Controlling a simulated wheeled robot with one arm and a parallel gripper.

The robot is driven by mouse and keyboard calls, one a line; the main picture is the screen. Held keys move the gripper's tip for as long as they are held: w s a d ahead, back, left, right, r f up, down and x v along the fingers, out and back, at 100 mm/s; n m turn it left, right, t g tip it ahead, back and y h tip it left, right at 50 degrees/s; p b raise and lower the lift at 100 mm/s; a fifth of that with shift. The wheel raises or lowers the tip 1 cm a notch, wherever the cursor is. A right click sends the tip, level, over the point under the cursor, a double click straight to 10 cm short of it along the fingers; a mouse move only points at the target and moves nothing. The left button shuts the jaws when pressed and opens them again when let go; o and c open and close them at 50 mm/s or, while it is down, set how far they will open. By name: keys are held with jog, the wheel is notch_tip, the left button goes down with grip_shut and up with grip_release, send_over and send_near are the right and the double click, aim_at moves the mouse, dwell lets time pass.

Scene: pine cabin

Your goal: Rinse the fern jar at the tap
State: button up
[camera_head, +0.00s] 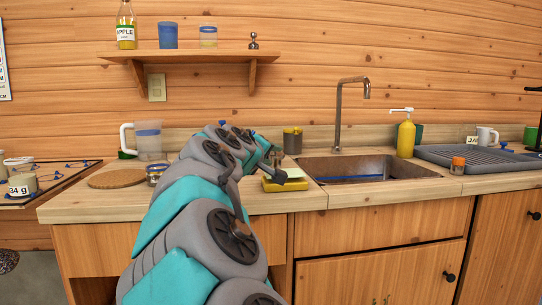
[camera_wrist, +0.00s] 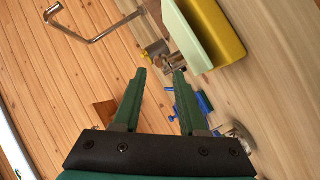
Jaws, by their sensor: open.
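I cannot tell for sure which vessel is the fern jar; no fern mark is readable. A small clear jar with a blue rim (camera_head: 156,173) stands on the left counter, partly behind my arm. The curved metal tap (camera_head: 339,115) rises behind the sink (camera_head: 365,163); it also shows in the wrist view (camera_wrist: 97,39). My gripper (camera_wrist: 160,73) is open, with nothing seen between its green fingers. It is over the counter left of the sink, close to the sponge.
A yellow and green sponge (camera_head: 285,184) lies left of the sink. A grey and yellow canister (camera_head: 292,141) stands behind it. A yellow soap bottle (camera_head: 406,138) and a drying rack (camera_head: 475,157) are to the right. A pitcher (camera_head: 148,140) stands at the left.

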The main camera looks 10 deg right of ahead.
aim_at(279, 156)
jog(key=shift+w+f, duration=0.1)
jog(key=shift+w, duration=0.15)
jog(key=p+x, duration=0.1)
jog(key=x, duration=0.6)
jog(key=shift+w+d+f, duration=0.15)
jog(key=shift+w, duration=0.05)
grip_shut()
dwell(1.1)
